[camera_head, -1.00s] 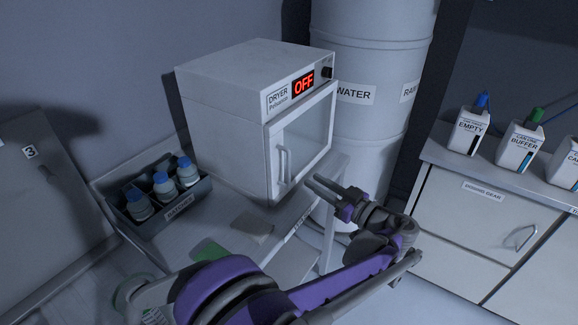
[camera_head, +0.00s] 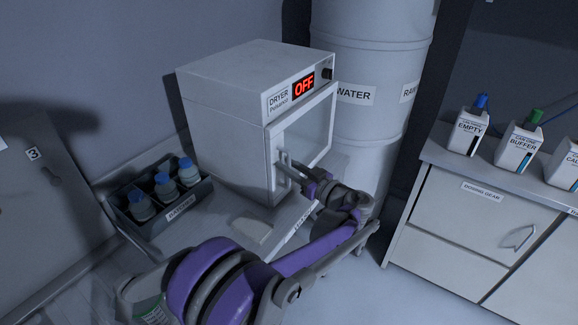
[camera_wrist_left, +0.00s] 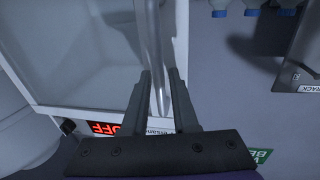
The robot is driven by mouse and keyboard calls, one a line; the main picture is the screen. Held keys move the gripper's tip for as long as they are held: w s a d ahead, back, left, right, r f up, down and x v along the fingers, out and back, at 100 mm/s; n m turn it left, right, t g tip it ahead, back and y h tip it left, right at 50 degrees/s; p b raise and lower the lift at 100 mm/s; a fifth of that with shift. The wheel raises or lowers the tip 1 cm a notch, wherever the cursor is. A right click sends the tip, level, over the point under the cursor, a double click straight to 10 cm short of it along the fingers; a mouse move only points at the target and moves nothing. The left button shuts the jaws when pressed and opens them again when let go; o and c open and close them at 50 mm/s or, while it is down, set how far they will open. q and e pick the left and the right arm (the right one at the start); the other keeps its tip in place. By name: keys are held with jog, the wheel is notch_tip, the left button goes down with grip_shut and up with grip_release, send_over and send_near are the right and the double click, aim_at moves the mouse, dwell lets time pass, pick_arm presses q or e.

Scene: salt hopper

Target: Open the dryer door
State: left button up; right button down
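The dryer (camera_head: 222,125) is a white box with a red "OFF" display. Its glass-fronted door (camera_head: 314,128) looks shut. The upright bar handle (camera_head: 281,176) is at the door's left edge. My left gripper (camera_head: 287,164) is at the handle, partly covering it in the head view. In the left wrist view the fingers (camera_wrist_left: 162,85) stand apart, with the handle bar (camera_wrist_left: 152,40) running between them. My right gripper is not in view.
A dark rack (camera_head: 157,222) with several blue-capped bottles stands left of the dryer. A large water barrel (camera_head: 365,125) stands close behind its right side. A cabinet (camera_head: 480,220) with labelled bottles is at the right. A pale block (camera_head: 252,234) lies in front of the dryer.

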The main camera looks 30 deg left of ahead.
pick_arm(q)
grip_shut()
dwell(1.3)
